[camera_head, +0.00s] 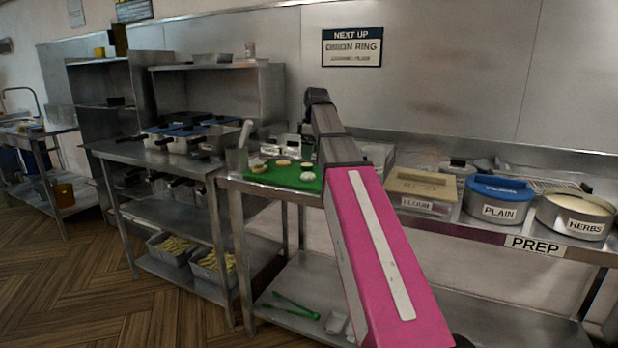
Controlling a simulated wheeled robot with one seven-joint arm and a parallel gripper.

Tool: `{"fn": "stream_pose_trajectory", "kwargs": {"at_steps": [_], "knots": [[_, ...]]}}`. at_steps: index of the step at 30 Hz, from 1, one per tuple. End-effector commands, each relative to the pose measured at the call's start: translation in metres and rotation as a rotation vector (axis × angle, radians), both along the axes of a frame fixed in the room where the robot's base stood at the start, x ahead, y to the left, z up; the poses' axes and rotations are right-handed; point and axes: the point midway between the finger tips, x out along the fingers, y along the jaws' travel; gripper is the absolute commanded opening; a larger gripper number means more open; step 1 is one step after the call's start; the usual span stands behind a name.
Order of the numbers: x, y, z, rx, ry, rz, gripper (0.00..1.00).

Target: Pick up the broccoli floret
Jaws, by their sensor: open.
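I cannot make out a broccoli floret. A green board (271,176) lies on the steel prep table (262,191), left of my arm. Several small pale round pieces (283,163) lie on it, too small to name surely. My pink and grey arm reaches up across the middle of the view and ends in a dark joint. My gripper does not show; it may be hidden behind the arm. The arm also covers the right end of the board and part of the table behind it.
Right of my arm stand a flour box (423,188), a blue-lidded PLAIN tub (497,199) and a HERBS pan (577,215). Left are fryers (181,139) with handles sticking out. Green tongs (292,307) lie on the lower shelf. Floor (85,275) is free at the left.

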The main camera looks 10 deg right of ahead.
Motion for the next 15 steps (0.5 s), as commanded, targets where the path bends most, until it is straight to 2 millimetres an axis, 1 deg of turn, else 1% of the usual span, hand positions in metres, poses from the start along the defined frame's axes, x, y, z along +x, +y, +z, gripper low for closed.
{"fn": "stream_pose_trajectory", "kwargs": {"at_steps": [1, 4, 6, 11, 15], "knots": [[-0.001, 0.001, -0.009, 0.000, 0.001, 0.000, 0.85], [0.000, 0.003, -0.023, 0.000, 0.001, -0.001, 0.85], [0.000, 0.003, -0.030, 0.000, 0.000, -0.001, 0.85], [0.000, 0.004, -0.038, 0.000, -0.001, -0.001, 0.85], [-0.004, 0.005, -0.054, 0.000, 0.001, -0.001, 0.85]]}}
